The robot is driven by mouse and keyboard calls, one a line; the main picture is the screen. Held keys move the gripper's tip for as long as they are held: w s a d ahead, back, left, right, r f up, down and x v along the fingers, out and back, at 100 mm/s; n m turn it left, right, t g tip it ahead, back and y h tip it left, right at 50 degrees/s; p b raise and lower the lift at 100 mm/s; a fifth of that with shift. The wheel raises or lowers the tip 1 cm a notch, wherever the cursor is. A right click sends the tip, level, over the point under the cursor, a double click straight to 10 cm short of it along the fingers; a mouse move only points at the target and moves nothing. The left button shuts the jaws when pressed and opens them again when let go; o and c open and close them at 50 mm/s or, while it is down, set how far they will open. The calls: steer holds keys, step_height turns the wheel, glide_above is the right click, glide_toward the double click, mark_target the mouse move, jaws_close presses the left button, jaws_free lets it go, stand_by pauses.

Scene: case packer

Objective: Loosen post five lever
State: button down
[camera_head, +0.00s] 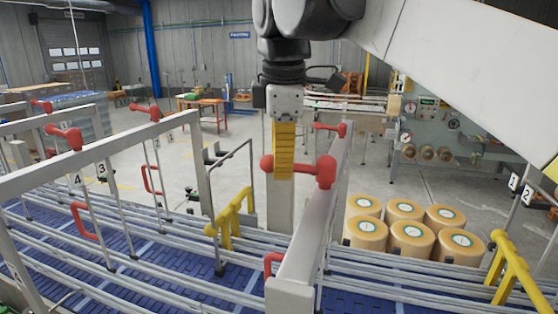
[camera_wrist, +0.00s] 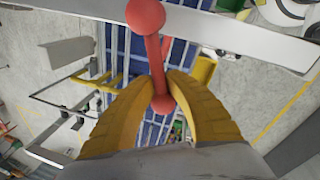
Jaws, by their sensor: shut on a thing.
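A red lever with rounded ends (camera_head: 310,169) sits at the top of a grey post and beam in the middle of the head view. No number shows on this post, so I cannot tell if it is post five. My gripper (camera_head: 283,176) points down with its yellow fingers at the left end of this lever. In the wrist view my gripper (camera_wrist: 162,98) has one finger on each side of the lever's near ball end. The lever (camera_wrist: 154,60) runs from between the fingers to a larger red ball over the pale beam.
Other red levers (camera_head: 69,137) top the posts at left, near labels 4 and 3. Grey beams (camera_head: 100,158) and rails cross above the blue conveyor (camera_head: 130,270). Yellow brackets (camera_head: 231,221) stand by the rails. Tape rolls (camera_head: 408,239) stand on the floor at right.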

steer(key=s+d+n+y, duration=0.1)
steer(key=s+d+n, duration=0.1)
steer(key=s+n, duration=0.4)
steer(key=shift+d+n+g, duration=0.4)
steer(key=shift+n, duration=1.2)
steer(key=shift+y, duration=0.3)
steer(key=c, duration=1.7)
jaws_free()
steer(key=o, duration=0.3)
steer(key=shift+s, duration=0.15)
steer(key=r, duration=0.4)
steer(key=s+d+r, duration=0.1)
steer(key=r, duration=0.7)
steer(key=shift+s+d, duration=0.25)
steer(key=shift+s, duration=0.15)
